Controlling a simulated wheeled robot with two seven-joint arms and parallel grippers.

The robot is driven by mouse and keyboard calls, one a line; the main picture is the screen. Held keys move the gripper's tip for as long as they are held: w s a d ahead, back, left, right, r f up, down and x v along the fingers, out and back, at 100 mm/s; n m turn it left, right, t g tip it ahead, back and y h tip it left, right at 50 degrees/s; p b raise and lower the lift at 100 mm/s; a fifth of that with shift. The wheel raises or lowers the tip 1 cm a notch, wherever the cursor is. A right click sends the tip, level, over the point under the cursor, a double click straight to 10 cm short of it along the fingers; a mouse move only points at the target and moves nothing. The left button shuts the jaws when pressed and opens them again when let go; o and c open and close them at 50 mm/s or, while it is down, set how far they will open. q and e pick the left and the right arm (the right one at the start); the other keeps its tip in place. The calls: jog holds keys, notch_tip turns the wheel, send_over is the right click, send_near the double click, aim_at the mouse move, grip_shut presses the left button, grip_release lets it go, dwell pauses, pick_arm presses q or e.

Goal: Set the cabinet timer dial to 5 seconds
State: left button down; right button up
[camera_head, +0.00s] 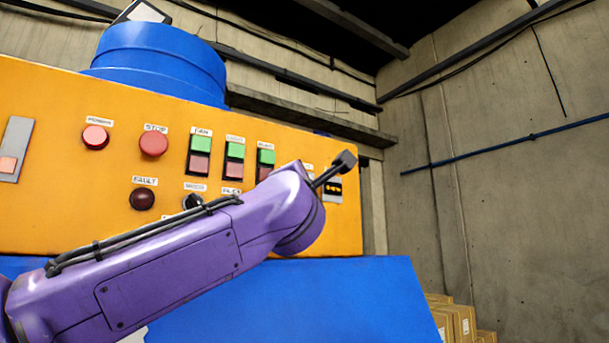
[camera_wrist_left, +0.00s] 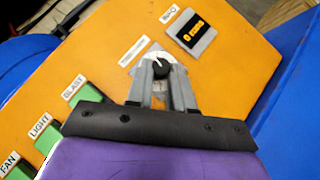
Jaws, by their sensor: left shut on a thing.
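The cabinet timer dial (camera_wrist_left: 155,69) is a small black knob with a white scale, under a small label in the left wrist view. My left gripper (camera_wrist_left: 154,72) has its two grey fingers shut on the knob, one finger on each side. The scale marks around the knob are too small to read. My right gripper is not in view.
The orange panel (camera_head: 60,120) carries a red stop button (camera_head: 153,144), a fault lamp (camera_head: 142,199) and green-and-red switches (camera_head: 200,155). A dark display with yellow characters (camera_wrist_left: 191,38) sits beside the dial. Cardboard boxes (camera_head: 460,322) stand at lower right.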

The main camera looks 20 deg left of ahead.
pick_arm(q)
jog(key=shift+d+m, duration=0.1)
jog(key=shift+m, duration=0.2)
jog(key=c, duration=1.1)
grip_release()
jog(key=shift+o, duration=0.5)
jog(key=shift+s+d+r, duration=0.1)
jog(key=shift+s+d, duration=0.05)
jog(key=shift+d, duration=0.05)
jog(key=b+v, duration=0.6)
jog(key=v, duration=0.4)
jog(key=shift+s+b, duration=0.3)
jog(key=shift+b, duration=0.05)
jog(key=shift+s, duration=0.1)
